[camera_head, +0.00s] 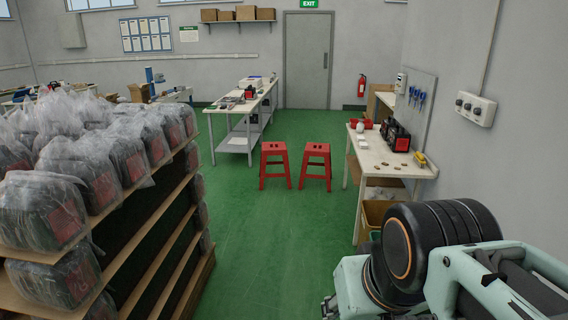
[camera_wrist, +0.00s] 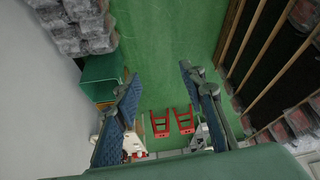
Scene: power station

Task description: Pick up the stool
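Two red stools stand upright side by side on the green floor in the head view, a left stool (camera_head: 274,147) and a right stool (camera_head: 317,148). A small gap separates them. In the wrist view they appear small and upside down, as one red stool (camera_wrist: 160,124) and another (camera_wrist: 185,121), beyond my gripper (camera_wrist: 158,72). My gripper is open, its two dark fingers wide apart with nothing but floor between them. The stools are well away from it. In the head view my arm fills the lower right corner, and the fingers cannot be made out there.
A wooden shelf (camera_head: 162,240) with bagged goods stands along the left. A workbench (camera_head: 392,160) with tools is right of the stools. A white table (camera_head: 233,112) stands behind them to the left. The green floor (camera_head: 270,240) in front of the stools is clear.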

